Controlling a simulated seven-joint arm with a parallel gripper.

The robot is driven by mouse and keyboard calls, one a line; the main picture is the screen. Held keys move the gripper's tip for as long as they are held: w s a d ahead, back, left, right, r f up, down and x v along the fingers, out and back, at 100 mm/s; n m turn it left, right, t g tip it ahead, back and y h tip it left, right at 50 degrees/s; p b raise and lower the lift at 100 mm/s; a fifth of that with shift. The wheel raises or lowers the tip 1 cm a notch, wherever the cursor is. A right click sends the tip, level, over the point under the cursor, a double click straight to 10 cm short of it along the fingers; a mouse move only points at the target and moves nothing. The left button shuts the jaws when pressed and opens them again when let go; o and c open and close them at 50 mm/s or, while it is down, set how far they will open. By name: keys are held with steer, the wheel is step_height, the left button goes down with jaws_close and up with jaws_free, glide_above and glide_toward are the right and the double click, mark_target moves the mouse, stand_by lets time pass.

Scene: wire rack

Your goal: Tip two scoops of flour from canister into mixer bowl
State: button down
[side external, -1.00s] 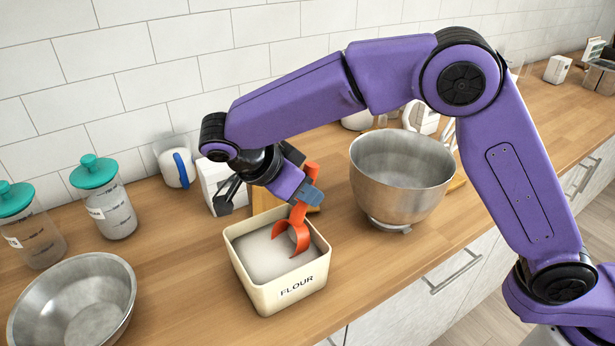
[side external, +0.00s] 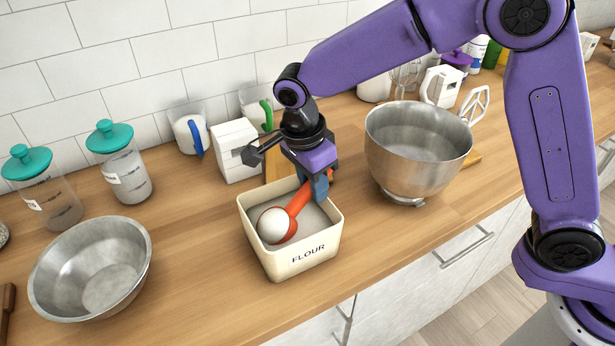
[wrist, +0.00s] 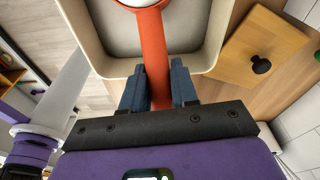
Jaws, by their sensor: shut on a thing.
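A cream square canister (side external: 288,262) labelled FLOUR stands open on the counter, with pale flour inside. My gripper (side external: 320,188) is above the canister's right side, shut on the handle of an orange scoop (side external: 301,197). The scoop's cup holds a rounded white heap of flour (side external: 272,225) and lies level over the canister's opening; I cannot tell whether it touches the flour below. In the wrist view the orange handle (wrist: 153,55) runs between my two blue-grey fingers. The steel mixer bowl (side external: 412,160) stands upright to the right of the canister, and I see no flour in it.
A wide steel bowl (side external: 92,270) stands at the left. Jars with teal lids (side external: 109,136), measuring cups and a white box (side external: 236,150) line the wall. A wooden board (wrist: 260,50) lies beside the canister. The counter in front of the mixer bowl is clear.

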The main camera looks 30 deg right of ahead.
steer(key=shift+w+d+r+y, duration=0.1)
steer(key=shift+d+r+y, duration=0.2)
steer(key=shift+r, duration=0.3)
step_height(320, 180, up, 2)
steer(key=d+y, duration=0.3)
steer(key=shift+w+d+r, duration=0.2)
steer(key=shift+d+r+y, duration=0.1)
steer(key=shift+r+y, duration=0.1)
steer(key=shift+y, duration=0.1)
steer(key=shift+v, duration=0.95)
steer(key=shift+d+f+g+y, duration=0.2)
steer(key=shift+g+y, duration=0.2)
steer(key=shift+y, duration=0.6)
